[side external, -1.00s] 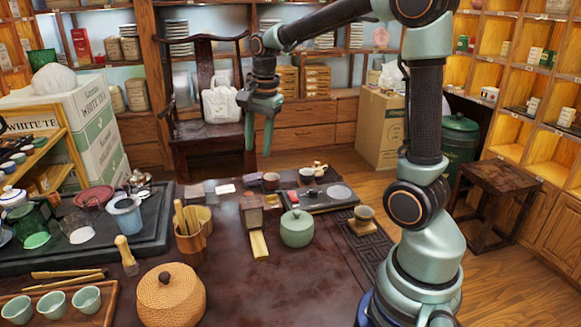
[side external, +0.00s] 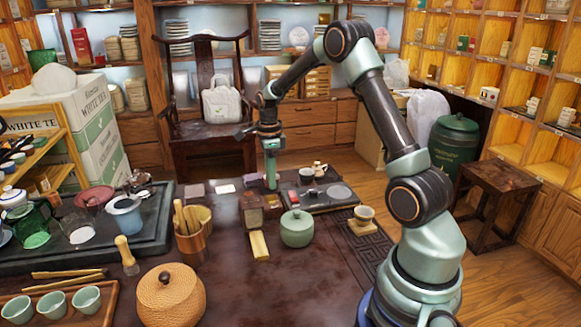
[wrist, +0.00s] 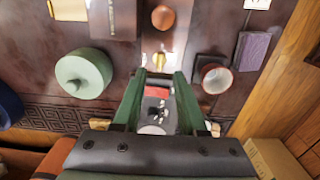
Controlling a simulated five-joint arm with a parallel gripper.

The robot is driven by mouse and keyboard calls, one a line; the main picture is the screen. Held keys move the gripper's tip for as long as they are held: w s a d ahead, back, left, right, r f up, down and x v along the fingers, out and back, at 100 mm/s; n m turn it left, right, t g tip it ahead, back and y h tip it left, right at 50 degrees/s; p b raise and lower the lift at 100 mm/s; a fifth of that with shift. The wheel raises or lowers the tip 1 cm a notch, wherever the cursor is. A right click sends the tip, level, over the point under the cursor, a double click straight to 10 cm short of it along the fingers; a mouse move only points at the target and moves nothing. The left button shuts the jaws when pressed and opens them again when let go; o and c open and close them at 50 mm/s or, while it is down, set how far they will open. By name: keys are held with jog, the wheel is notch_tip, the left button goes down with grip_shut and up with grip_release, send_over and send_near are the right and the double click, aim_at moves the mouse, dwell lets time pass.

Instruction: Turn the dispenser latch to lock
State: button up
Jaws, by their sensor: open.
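A small pale panel (wrist: 150,40) lies on the dark table just beyond my fingertips in the wrist view. It carries a brass-yellow piece (wrist: 160,60), which looks like the latch, and an orange-brown round part (wrist: 163,18). I cannot tell the latch's angle for sure. My gripper (wrist: 159,77) is open and points down, with nothing between its fingers. The brass piece lies just ahead of the gap between the fingertips. In the side view my gripper (side external: 271,184) is low over the table, beside the small brown dispenser-like box (side external: 252,212); the latch is too small to make out there.
A green lidded pot (wrist: 84,73) stands to the left in the wrist view, and a reddish cup (wrist: 213,76) to the right. A dark tea tray (side external: 335,198) with small items lies right of my gripper in the side view. A yellow block (side external: 259,245) lies in front of the box.

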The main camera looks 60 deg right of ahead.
aim_at(271, 198)
jog(key=shift+f, duration=2.6)
grip_shut()
